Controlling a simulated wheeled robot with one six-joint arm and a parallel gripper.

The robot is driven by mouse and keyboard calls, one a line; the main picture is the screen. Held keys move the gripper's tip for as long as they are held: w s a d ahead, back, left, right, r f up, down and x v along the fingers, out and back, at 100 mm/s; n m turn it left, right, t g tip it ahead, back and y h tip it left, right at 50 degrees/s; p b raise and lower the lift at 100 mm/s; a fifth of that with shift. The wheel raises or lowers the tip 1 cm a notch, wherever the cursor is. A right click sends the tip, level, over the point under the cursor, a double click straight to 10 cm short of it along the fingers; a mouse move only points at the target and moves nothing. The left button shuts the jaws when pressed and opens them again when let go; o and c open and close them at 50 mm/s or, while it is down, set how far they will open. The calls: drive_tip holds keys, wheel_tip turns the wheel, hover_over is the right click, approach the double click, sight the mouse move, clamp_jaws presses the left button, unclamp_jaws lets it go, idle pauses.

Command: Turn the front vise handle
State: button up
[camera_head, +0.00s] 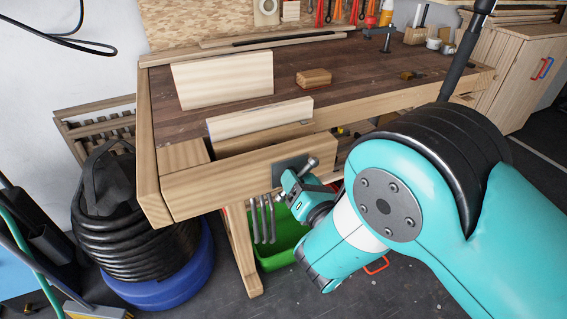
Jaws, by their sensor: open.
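The front vise (200,191) is a light wooden jaw along the bench's front edge, with a dark metal plate (282,164) on its face. The vise handle (311,162) shows as a short grey metal piece at the plate's right end; the rest of it is hidden by my gripper. My gripper (288,184), teal and dark, is open just below and in front of the plate, close to the handle. I cannot tell whether its fingers touch the handle or stand around it.
The workbench (370,75) holds a pale board (223,79), another board (260,118) by the vise, and a small wooden block (313,78). A green bin (275,258) sits under the bench. A black hose coil (120,215) on a blue drum stands left.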

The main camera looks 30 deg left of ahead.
drive_tip(key=shift+w+a, duration=0.2)
drive_tip(key=shift+w, duration=0.05)
drive_tip(key=shift+s+a, duration=0.1)
drive_tip(key=shift+s+a, duration=0.1)
drive_tip(key=c, duration=0.9)
drive_tip(key=shift+m, duration=0.5)
